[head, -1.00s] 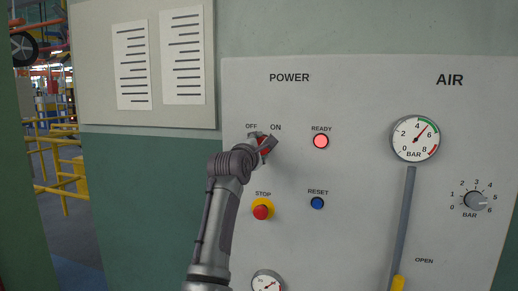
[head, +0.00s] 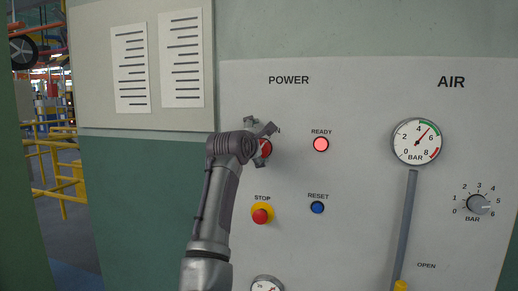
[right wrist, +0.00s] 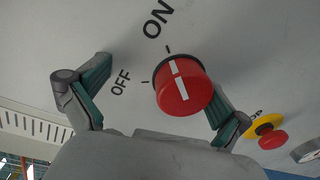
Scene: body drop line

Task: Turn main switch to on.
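The main switch is a red round knob with a white line, on the grey panel under POWER. In the right wrist view the knob (right wrist: 184,92) has its white line aimed at the ON mark, with the OFF mark to its left. In the head view only part of the knob (head: 266,149) shows behind my right gripper (head: 263,129). The right gripper (right wrist: 161,76) is open, its fingers on either side of the knob. The left finger is clearly apart from the knob; the right finger is close, and contact there is unclear. My left gripper is not in view.
A red STOP button (head: 261,215) on a yellow base sits below the knob. A lit READY lamp (head: 321,144) and a blue RESET button (head: 317,207) are to the right. Farther right are an air gauge (head: 416,141), a grey lever (head: 407,230) and a pressure dial (head: 478,204).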

